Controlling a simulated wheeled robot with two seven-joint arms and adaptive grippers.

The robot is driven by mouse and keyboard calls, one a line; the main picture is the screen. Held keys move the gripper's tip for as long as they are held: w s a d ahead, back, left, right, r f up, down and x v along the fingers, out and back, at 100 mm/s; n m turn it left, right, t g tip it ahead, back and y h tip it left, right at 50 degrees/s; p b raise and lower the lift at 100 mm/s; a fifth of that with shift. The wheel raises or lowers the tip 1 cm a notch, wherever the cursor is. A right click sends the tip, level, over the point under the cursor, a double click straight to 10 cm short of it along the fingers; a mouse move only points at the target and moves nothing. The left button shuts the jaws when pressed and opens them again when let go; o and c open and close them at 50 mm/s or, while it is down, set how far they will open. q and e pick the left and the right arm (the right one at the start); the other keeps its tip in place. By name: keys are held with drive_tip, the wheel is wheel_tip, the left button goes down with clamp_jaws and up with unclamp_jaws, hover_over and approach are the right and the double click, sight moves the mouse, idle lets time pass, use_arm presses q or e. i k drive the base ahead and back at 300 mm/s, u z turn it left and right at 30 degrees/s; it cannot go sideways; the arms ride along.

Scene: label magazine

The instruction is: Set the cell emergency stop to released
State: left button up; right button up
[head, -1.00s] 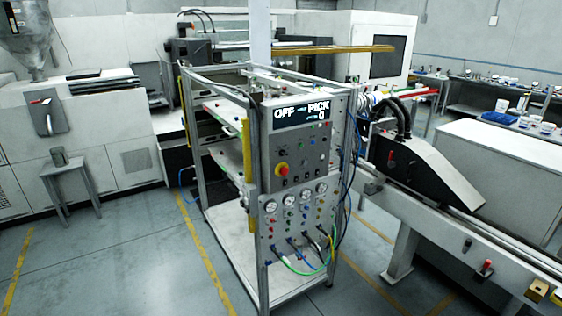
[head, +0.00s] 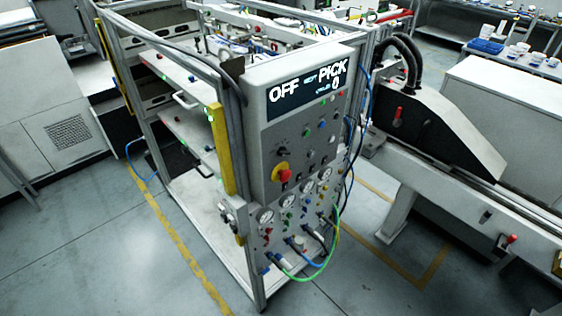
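The emergency stop is a red mushroom button (head: 284,174) on a yellow backing, low on the left of the grey control panel (head: 257,125). I cannot tell from this view whether it is pressed in or released. The panel's display (head: 306,90) reads OFF and PICK with a 0 below. Small knobs and coloured lamps sit between the display and the button. Neither of my grippers is in view.
Pressure gauges (head: 265,216) and blue and green hoses (head: 301,277) are below the panel. A yellow vertical guard (head: 222,150) stands left of it. A black-sided conveyor machine (head: 440,135) is at the right. The floor (head: 120,265) at front left is clear.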

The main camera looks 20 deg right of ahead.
sight(286, 174)
drive_tip(key=z, duration=2.65)
drive_tip(key=i, duration=2.05)
drive_tip(key=u, duration=3.75)
drive_tip(key=k, duration=0.35)
drive_tip(key=u, duration=0.1)
